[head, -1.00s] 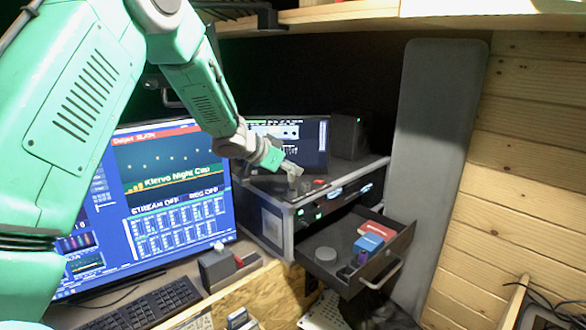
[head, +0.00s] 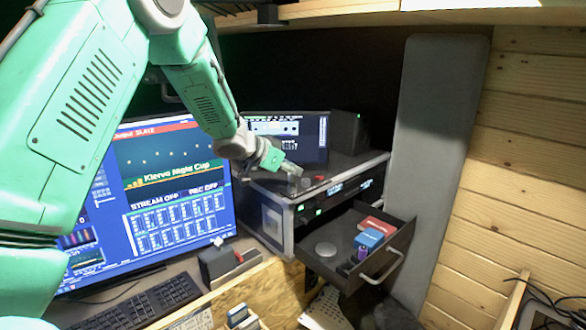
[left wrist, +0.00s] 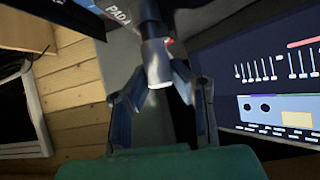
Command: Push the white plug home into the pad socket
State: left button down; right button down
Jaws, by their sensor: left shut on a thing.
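My left gripper (head: 297,182) is low over the top of the rack case (head: 345,166), near its front edge. In the left wrist view its two fingers (left wrist: 161,78) close from both sides on a pale grey-white cylinder, which I take for the white plug (left wrist: 157,55). The plug's far end runs into a dark round part beside a label reading "PAD A" (left wrist: 118,16). The pad socket is hidden behind the plug and that dark part, so how deep the plug sits cannot be told. My right gripper is not in view.
A small red part (head: 318,178) is close to the gripper on the case top. An open drawer (head: 400,238) below holds a red box (head: 378,224), a blue box (head: 369,238) and a grey disc (head: 326,249). Monitors (head: 180,190) stand left and behind (head: 300,140).

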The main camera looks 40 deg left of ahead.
pick_arm(q)
jog(key=shift+f, duration=0.7)
jog(key=c, duration=1.4)
grip_release()
jog(key=shift+r, duration=0.1)
jog(key=shift+s+a+r, duration=0.1)
jog(key=shift+s+r, duration=0.05)
jog(key=shift+s, duration=0.1)
jog(key=v, duration=1.1)
jog(key=shift+a, duration=0.15)
